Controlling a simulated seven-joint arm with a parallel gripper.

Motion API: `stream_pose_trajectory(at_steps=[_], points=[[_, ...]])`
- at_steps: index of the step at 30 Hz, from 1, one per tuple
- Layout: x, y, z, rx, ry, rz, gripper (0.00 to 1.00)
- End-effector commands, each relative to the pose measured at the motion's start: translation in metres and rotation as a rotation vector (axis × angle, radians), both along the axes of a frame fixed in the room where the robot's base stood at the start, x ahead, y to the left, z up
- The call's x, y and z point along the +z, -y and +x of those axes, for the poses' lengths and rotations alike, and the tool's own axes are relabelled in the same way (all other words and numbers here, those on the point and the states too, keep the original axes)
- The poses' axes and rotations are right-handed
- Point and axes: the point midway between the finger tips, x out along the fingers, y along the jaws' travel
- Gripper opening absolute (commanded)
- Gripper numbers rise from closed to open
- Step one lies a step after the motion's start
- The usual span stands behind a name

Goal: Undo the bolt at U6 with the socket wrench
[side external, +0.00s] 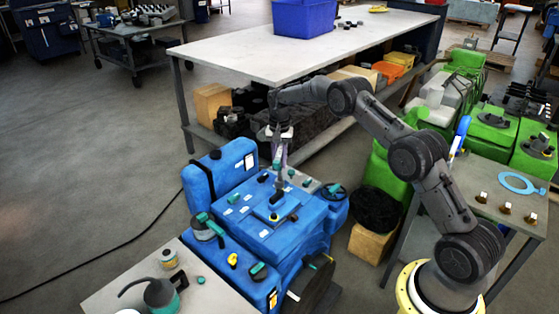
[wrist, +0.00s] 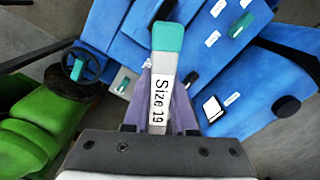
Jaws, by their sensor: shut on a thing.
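My gripper (side external: 279,150) is above the blue engine block (side external: 255,232) in the side view. It is shut on a grey wrench with a teal end, labelled "Size 19". In the wrist view the wrench (wrist: 161,88) lies between the two purple fingers of my gripper (wrist: 166,98). In the side view a dark upright shaft runs below the fingers toward the block's top. I cannot tell whether it touches a bolt. Several white labels sit on the block, too small to read, so I cannot tell which spot is U6.
A white workbench (side external: 270,62) stands behind, and green machinery (side external: 490,130) is at right.

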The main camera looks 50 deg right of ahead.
Motion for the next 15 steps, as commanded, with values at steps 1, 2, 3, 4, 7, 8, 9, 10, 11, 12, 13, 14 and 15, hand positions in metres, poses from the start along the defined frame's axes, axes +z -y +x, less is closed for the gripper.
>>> stream_pose_trajectory(at_steps=[1,2,3,4,7,8,9,10,11,12,13,14,15], points=[[0.0,0.0,0.001,0.0,0.003,-0.001,0.0],[-0.001,0.0,0.001,0.001,0.002,-0.001,0.0],[-0.002,0.0,0.001,0.001,0.001,0.0,0.0],[-0.004,0.0,0.001,0.001,0.001,0.0,0.0],[-0.009,0.0,0.0,0.001,0.0,0.0,0.0],[-0.01,0.0,0.0,0.001,0.0,0.0,0.0],[-0.012,0.0,0.0,0.001,0.0,-0.001,0.0],[-0.014,0.0,0.0,0.001,0.001,0.0,0.0],[-0.015,0.0,0.001,0.002,0.001,0.0,0.0],[-0.016,0.0,0.001,0.002,0.002,-0.001,0.0],[-0.016,0.0,0.001,0.002,0.003,-0.001,0.0],[-0.017,0.0,0.001,0.002,0.003,-0.001,0.0],[-0.017,0.0,0.001,0.002,0.003,-0.001,0.0]])
